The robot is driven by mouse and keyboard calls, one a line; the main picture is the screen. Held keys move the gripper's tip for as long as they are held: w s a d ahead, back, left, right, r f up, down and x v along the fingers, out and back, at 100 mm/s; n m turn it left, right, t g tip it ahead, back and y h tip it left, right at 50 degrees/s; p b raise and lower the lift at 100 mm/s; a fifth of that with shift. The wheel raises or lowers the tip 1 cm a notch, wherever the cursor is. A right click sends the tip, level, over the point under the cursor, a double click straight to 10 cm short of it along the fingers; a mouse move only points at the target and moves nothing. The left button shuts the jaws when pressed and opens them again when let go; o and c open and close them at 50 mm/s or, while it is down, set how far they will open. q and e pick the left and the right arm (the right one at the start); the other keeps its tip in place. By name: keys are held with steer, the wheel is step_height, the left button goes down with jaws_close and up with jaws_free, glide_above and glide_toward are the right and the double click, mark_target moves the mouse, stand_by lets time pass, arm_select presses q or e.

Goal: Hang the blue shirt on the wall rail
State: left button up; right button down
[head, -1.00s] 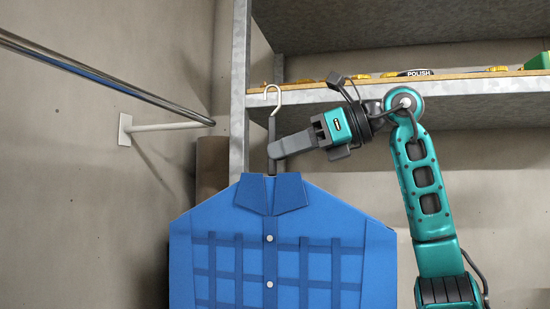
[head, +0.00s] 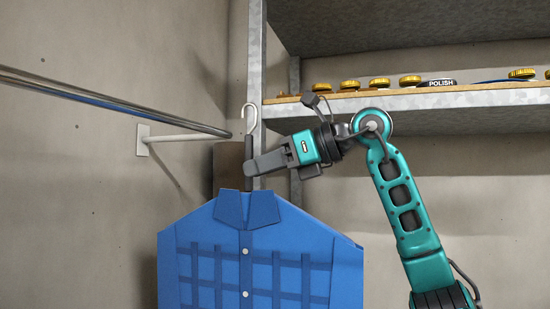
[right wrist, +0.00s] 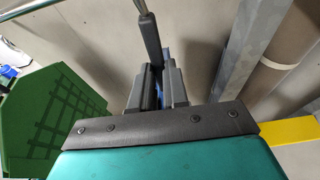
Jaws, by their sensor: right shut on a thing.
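The blue shirt (head: 205,245) hangs upright on a hanger, its collar just below my right gripper (head: 250,168). My right gripper is shut on the dark stem of the hanger, under its pale hook (head: 251,117). The stem also shows in the right wrist view (right wrist: 150,38), rising from between the fingers (right wrist: 157,88). The metal wall rail (head: 110,103) runs from the left edge towards the middle in the head view. The hook appears just right of the rail's near-middle end and apart from it; I cannot tell the depth between them. My left gripper is not in view.
A wall bracket (head: 143,140) carries the rail. A metal shelf (head: 430,101) with several yellow-lidded tins (head: 380,83) and a polish tin stands behind my right arm. A grey post (head: 256,60) rises behind the hook. A green checked thing (right wrist: 50,115) is at left in the wrist view.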

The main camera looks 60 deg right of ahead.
mark_target(221, 195)
steer(key=shift+w+a+r+p, duration=0.15)
steer(key=shift+w+a+p, duration=0.1)
steer(key=shift+w+p, duration=0.3)
steer(key=shift+w+a+p, duration=0.25)
steer(key=shift+w+p, duration=0.3)
steer(key=shift+w, duration=0.35)
steer(key=shift+w+a+p, duration=0.2)
steer(key=shift+w+p, duration=0.35)
steer(key=shift+w, duration=0.3)
steer(key=shift+w+a+p, duration=0.3)
steer(key=shift+w+p, duration=0.5)
steer(key=shift+w, duration=0.15)
steer(key=shift+w+a+p, duration=0.2)
steer(key=shift+w+p, duration=0.3)
steer(key=shift+w, duration=0.15)
steer(key=shift+f+b, duration=1.15)
steer(key=shift+f, duration=0.25)
steer(key=shift+b, duration=0.3)
steer(key=c, duration=1.3)
jaws_free()
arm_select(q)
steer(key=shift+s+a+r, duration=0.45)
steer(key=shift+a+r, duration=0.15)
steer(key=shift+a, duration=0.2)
arm_select(e)
steer(key=shift+o, duration=1.2)
steer(key=shift+f, duration=0.1)
